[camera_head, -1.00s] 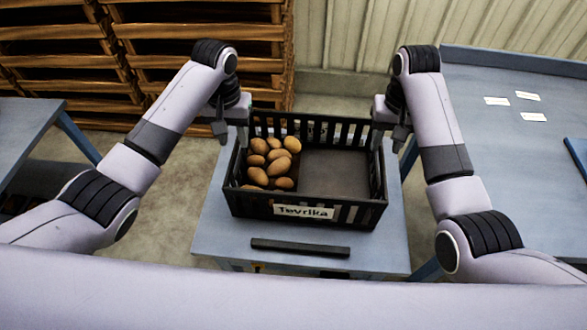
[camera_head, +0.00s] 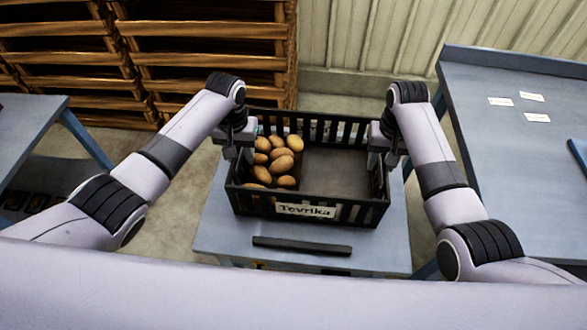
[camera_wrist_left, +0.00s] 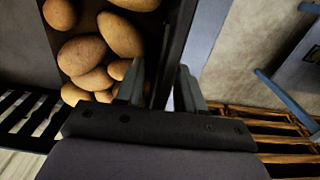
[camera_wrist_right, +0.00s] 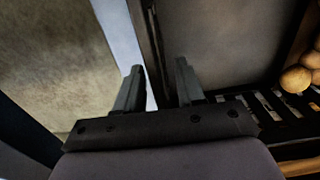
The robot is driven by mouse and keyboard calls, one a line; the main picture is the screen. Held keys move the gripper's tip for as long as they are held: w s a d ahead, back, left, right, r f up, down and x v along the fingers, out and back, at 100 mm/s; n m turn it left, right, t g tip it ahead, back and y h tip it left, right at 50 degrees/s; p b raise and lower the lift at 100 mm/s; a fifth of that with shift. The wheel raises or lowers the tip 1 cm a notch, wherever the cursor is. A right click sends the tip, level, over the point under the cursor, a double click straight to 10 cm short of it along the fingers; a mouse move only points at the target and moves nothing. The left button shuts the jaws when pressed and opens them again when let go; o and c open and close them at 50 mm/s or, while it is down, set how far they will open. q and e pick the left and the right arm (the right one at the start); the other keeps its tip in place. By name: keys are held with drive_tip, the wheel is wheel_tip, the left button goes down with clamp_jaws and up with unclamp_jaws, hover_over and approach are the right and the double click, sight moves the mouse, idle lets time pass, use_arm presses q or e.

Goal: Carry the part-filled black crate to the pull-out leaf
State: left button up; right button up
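The black slatted crate (camera_head: 345,212), labelled "Tevrika", stands upright on a small blue-grey table (camera_head: 215,235). Several brown potatoes (camera_head: 281,163) lie in its left part; its right part is bare. My left gripper (camera_head: 236,158) is at the left end wall. In the left wrist view its open fingers (camera_wrist_left: 160,88) stand either side of that wall (camera_wrist_left: 177,35). My right gripper (camera_head: 383,160) is at the right end wall. In the right wrist view its open fingers (camera_wrist_right: 158,88) straddle that wall (camera_wrist_right: 150,35). I cannot tell which surface is the pull-out leaf.
A black bar (camera_head: 302,246) lies in front of the crate. A larger blue-grey table (camera_head: 505,165) with white cards (camera_head: 532,97) stands at the right. Another table (camera_head: 25,125) is at the left. Stacked wooden pallets or crates (camera_head: 205,60) stand behind.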

use_arm(q)
clamp_jaws()
use_arm(e)
clamp_jaws()
use_arm(q)
drive_tip(key=shift+r, duration=0.1)
idle(0.9)
drive_tip(key=shift+w+r, duration=0.15)
drive_tip(key=shift+r, duration=0.05)
use_arm(e)
drive_tip(key=shift+w+r, duration=0.1)
drive_tip(key=shift+r, duration=0.15)
